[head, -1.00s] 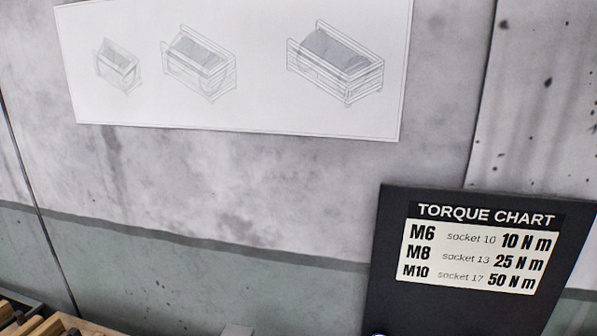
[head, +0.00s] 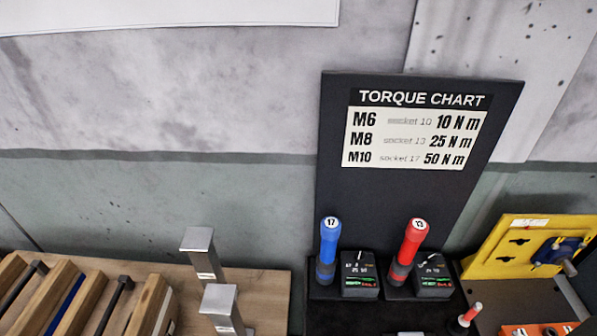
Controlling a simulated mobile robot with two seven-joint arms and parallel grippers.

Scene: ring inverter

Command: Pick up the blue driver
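The blue driver (head: 328,250) stands upright in the head view, just right of the middle and low in the picture. It has a round white cap marked 17 and a dark lower part. It stands at the left end of a black holder, in front of the torque chart board (head: 418,125). A small black display unit (head: 360,275) stands right beside it. A red driver (head: 411,245) marked 13 stands to its right, tilted a little. Neither of my grippers shows in the head view.
Two grey metal posts (head: 202,253) stand on a wooden surface left of the blue driver. Wooden slats with black handles (head: 38,268) lie at the far left. A yellow fixture (head: 520,245) stands at the right. The wall is close behind.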

